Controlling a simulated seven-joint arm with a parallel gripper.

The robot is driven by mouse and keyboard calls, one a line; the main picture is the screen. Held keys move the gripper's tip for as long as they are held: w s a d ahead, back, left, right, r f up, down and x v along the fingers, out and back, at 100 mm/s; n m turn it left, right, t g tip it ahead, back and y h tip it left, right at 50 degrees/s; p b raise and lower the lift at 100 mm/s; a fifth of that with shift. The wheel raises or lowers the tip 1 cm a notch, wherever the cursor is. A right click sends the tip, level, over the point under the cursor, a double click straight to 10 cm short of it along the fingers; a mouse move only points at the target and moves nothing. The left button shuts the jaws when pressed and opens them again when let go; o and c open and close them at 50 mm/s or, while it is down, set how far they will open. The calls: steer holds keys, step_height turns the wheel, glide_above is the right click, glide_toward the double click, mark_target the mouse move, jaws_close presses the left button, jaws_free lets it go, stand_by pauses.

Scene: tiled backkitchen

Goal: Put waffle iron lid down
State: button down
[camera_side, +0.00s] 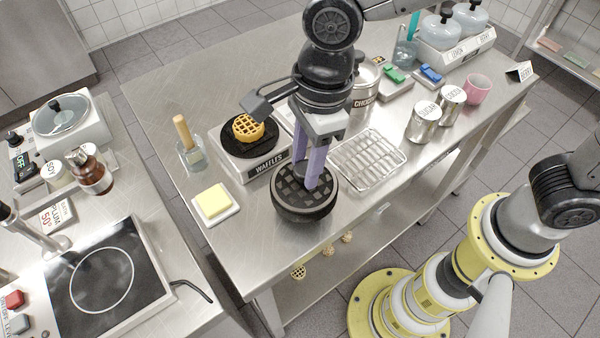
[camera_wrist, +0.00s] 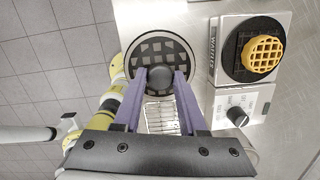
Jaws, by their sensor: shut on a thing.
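The waffle iron lid (camera_side: 291,207) is a round dark piece with a grid pattern on its upper face, near the front edge of the steel table. In the wrist view its gridded face (camera_wrist: 146,50) shows around a dark knob (camera_wrist: 160,78). My gripper (camera_side: 316,184) points down at the lid, its purple fingers shut on the knob; it also shows in the wrist view (camera_wrist: 160,84). I cannot tell whether the lid touches the table. The waffle iron base (camera_side: 268,168), labelled WAFFLES, stands behind and left, with a golden waffle (camera_side: 248,127) on its dark plate.
A wire rack (camera_side: 372,160) lies right of the lid. Butter on a white dish (camera_side: 213,203) and a glass with a wooden-handled tool (camera_side: 190,155) stand left. Metal canisters (camera_side: 424,124) and a pink cup (camera_side: 477,89) stand farther right. The table's front edge is close.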

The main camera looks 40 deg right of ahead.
mark_target(302, 166)
steer(key=shift+w+a+f, duration=0.15)
steer(key=shift+a+f, duration=0.05)
steer(key=shift+f, duration=0.15)
steer(key=shift+w+a+f, duration=0.1)
steer(key=shift+w+f, duration=0.05)
steer(key=shift+f, duration=1.55)
steer(key=shift+f, duration=0.1)
steer(key=shift+c, duration=2.3)
jaws_free()
steer(key=shift+f, duration=0.1)
steer(key=r, duration=0.4)
steer(key=d+r, duration=0.1)
steer(key=r, duration=0.7)
steer(key=shift+d+r, duration=0.2)
steer(key=shift+d, duration=0.1)
